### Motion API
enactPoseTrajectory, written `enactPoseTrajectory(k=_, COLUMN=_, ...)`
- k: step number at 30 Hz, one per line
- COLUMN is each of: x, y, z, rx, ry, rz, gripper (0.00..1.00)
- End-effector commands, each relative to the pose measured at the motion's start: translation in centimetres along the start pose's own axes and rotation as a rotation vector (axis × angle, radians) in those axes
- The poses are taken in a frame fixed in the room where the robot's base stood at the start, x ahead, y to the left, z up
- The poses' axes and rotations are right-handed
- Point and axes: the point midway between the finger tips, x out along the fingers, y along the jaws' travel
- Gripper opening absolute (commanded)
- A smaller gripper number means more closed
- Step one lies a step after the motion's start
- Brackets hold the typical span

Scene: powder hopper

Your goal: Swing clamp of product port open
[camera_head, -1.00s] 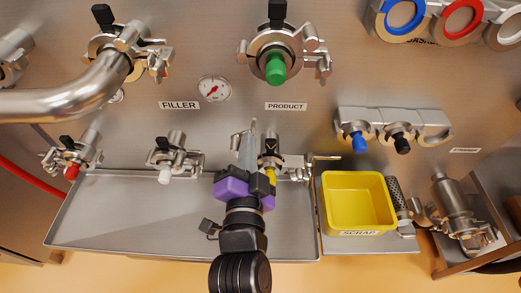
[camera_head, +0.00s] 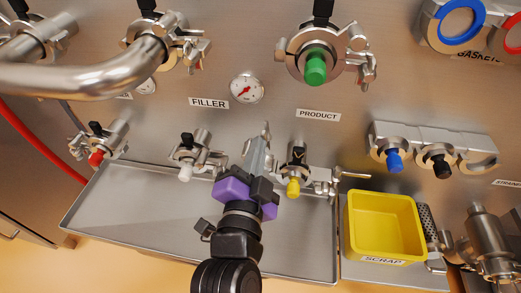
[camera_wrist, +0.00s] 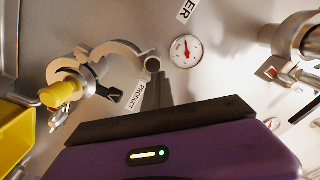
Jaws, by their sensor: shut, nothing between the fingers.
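The PRODUCT label (camera_head: 318,115) sits on the steel panel between an upper port with a green plug (camera_head: 315,69) and a lower port with a yellow plug (camera_head: 293,188). My gripper (camera_head: 262,138) is shut and empty, just left of the yellow-plugged port. In the wrist view, this port's yellow plug (camera_wrist: 61,93) shows at left. A curved steel clamp half (camera_wrist: 118,47) stands swung out from the port ring, towards my fingers (camera_wrist: 157,92). A black knob (camera_wrist: 114,95) is beside it. Whether the fingers touch the clamp is unclear. The green-plugged port's clamp (camera_head: 288,50) appears to be around it.
A steel tray (camera_head: 130,225) lies below the ports. A yellow scrap bin (camera_head: 384,228) stands to the right. The white-plugged port (camera_head: 186,173) is left of my gripper. A pressure gauge (camera_head: 247,88) and a large steel pipe (camera_head: 80,80) are above.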

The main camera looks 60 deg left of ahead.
Motion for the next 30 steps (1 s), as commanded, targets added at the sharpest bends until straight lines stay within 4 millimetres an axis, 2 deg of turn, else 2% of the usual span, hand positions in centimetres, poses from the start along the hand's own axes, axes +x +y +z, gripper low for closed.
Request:
enactPoseTrajectory(k=1, x=0.7, y=1.4, z=0.1, rx=0.003, ry=-0.004, rz=0.030, gripper=0.00)
enactPoseTrajectory(k=6, x=0.8, y=1.5, z=1.1, rx=0.002, ry=-0.003, rz=0.028, gripper=0.00)
enactPoseTrajectory(k=8, x=0.8, y=1.3, z=0.6, rx=0.002, ry=-0.002, rz=0.030, gripper=0.10)
enactPoseTrajectory(k=12, x=0.7, y=1.3, z=0.6, rx=0.002, ry=-0.002, rz=0.030, gripper=0.37)
enactPoseTrajectory(k=13, x=0.5, y=1.3, z=0.6, rx=0.002, ry=-0.002, rz=0.031, gripper=0.40)
enactPoseTrajectory(k=30, x=-8.1, y=0.8, z=1.0, rx=-0.005, ry=-0.007, rz=0.022, gripper=0.40)
